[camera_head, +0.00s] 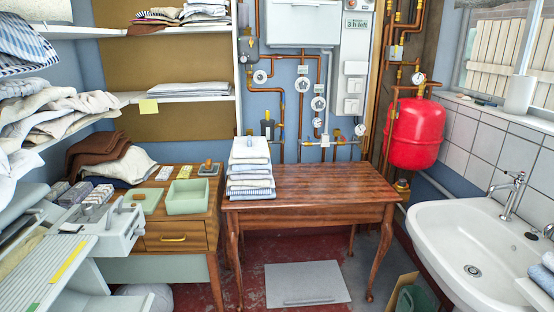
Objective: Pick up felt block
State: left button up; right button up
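I cannot tell for sure which thing is the felt block. A small grey block with a rounded brown top (208,168) sits at the back right of the wooden cabinet top. Another small brown piece (139,196) rests on a flat pale green tray (147,206). Several small grey and brown blocks (76,194) stand in a group at the cabinet's left, partly behind the white ironer. Neither of my grippers is in view.
An empty-looking green box (187,197) stands on the cabinet (178,233). A stack of folded cloths (250,167) stands on the left of the brown table (320,181), whose right side is clear. The white ironer (117,226) is at the left, a sink (470,235) at the right.

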aim_at(209, 167)
jog(key=i, duration=1.65)
jog(key=i+l+u, duration=0.1)
jog(key=i+u, duration=0.2)
jog(key=i, duration=0.25)
jog(key=i+l+u, duration=0.25)
jog(key=i, duration=0.3)
